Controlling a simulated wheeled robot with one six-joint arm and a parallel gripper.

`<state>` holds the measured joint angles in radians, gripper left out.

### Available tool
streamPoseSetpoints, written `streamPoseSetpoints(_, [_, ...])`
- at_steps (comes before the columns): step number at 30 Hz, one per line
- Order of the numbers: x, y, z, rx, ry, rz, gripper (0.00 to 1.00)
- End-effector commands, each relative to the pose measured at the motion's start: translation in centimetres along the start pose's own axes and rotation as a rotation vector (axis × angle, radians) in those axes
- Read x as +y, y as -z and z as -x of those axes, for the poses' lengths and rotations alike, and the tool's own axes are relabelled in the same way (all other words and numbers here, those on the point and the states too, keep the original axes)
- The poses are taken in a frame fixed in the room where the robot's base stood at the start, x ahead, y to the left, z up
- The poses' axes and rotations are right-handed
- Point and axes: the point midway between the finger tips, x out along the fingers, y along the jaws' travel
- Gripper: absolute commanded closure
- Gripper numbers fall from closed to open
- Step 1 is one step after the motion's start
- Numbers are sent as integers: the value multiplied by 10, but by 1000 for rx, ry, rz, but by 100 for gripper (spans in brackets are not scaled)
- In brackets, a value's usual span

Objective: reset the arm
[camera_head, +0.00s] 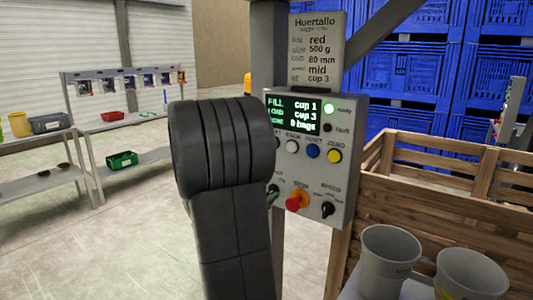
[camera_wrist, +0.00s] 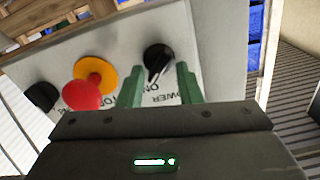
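My gripper (camera_wrist: 158,72) shows in the wrist view as two green fingers standing apart, with nothing held between them. The black power knob (camera_wrist: 156,57) sits on the grey panel between and just beyond the fingertips; I cannot tell whether they touch it. In the head view my dark arm hides the panel's lower left, the power knob and most of my gripper; a bit of green finger shows at the arm's right edge. The control panel (camera_head: 345,180) has a lit green ready lamp, and its screen (camera_head: 293,114) reads cup 1, cup 3, 0 bags.
A red stop button (camera_head: 297,201) and a speed knob (camera_head: 327,209) sit right of my arm. Two grey cups (camera_head: 388,262) stand at the lower right by a wooden crate (camera_head: 440,205). A shelf (camera_head: 45,178) stands far left; the floor there is clear.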

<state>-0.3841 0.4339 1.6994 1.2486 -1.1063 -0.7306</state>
Motion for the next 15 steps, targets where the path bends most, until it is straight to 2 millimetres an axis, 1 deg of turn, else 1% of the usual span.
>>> streamPoseSetpoints(1, [-1, 3, 0, -2, 0, 49, 68])
streamPoseSetpoints(7, [-2, 2, 0, -2, 1, 216, 68])
streamPoseSetpoints(15, [-1, 0, 0, 0, 1, 302, 68])
